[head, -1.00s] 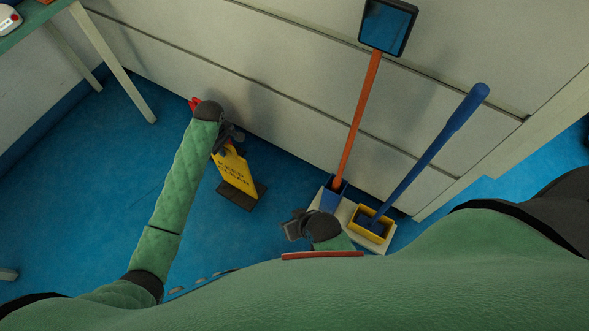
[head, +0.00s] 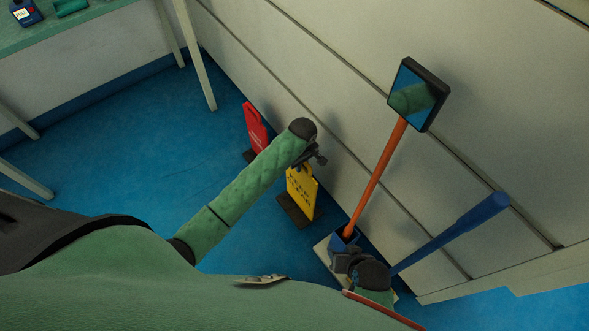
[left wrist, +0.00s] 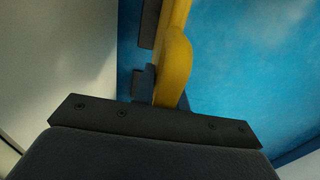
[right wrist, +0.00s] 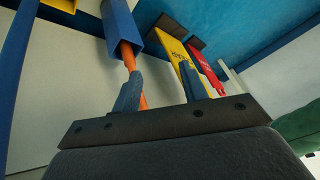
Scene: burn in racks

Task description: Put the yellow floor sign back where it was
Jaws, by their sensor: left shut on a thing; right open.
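The yellow floor sign (head: 302,192) with dark lettering and a dark base is upright or nearly so beside the pale wall panels. My left gripper (head: 313,158) is shut on its top edge. In the left wrist view the yellow sign (left wrist: 173,60) runs up from the jaws, and part of it hides one finger. Whether its base touches the floor I cannot tell. My right gripper (head: 346,260) is open and empty, low near the tool stand. In the right wrist view the yellow sign (right wrist: 180,58) shows beyond its open fingers (right wrist: 160,85).
A red floor sign (head: 256,128) stands left of the yellow one. To the right, an orange-handled tool with a square head (head: 378,170) and a blue-handled tool (head: 455,230) stand in holders by the wall. A green-topped table (head: 100,35) is at upper left.

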